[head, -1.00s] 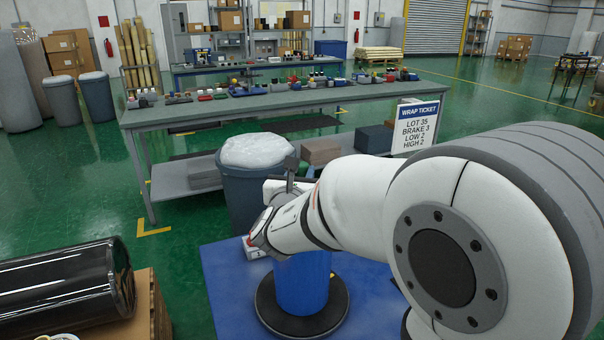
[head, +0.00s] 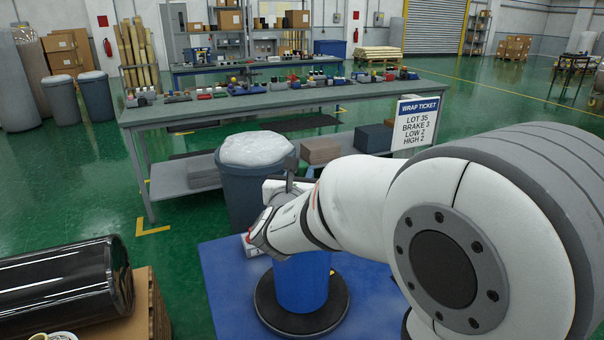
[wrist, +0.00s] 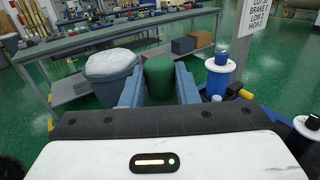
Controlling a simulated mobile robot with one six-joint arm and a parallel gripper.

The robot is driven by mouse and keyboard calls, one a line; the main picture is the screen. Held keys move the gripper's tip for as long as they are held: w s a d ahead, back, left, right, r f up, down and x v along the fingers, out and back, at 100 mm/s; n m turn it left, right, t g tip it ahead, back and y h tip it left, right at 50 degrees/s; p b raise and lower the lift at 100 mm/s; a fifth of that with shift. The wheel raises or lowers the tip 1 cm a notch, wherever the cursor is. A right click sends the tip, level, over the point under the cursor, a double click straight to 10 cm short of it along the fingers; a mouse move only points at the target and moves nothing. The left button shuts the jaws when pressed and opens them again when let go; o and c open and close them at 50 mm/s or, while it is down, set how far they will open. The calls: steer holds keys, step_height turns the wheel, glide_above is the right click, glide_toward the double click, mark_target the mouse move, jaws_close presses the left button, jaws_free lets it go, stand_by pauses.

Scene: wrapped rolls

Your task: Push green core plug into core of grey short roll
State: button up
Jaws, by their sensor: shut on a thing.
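My gripper (wrist: 160,82) has its two blue-grey fingers on either side of the green core plug (wrist: 159,77) in the wrist view and is shut on it. The plug is a plain green cylinder, its lower part hidden behind my gripper body.
The blue roll (head: 302,282) stands on a round black base below my wrist. A grey bin (head: 245,180) stands just beyond. A long workbench (head: 280,103) lies behind it. A black wrapped roll (head: 65,287) lies at lower left. A blue spool with white discs (wrist: 217,78) stands right of the plug.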

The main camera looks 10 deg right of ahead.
steer(key=shift+f+b, duration=0.5)
steer(key=o, duration=1)
steer(key=v, duration=0.8)
steer(key=shift+d, duration=0.1)
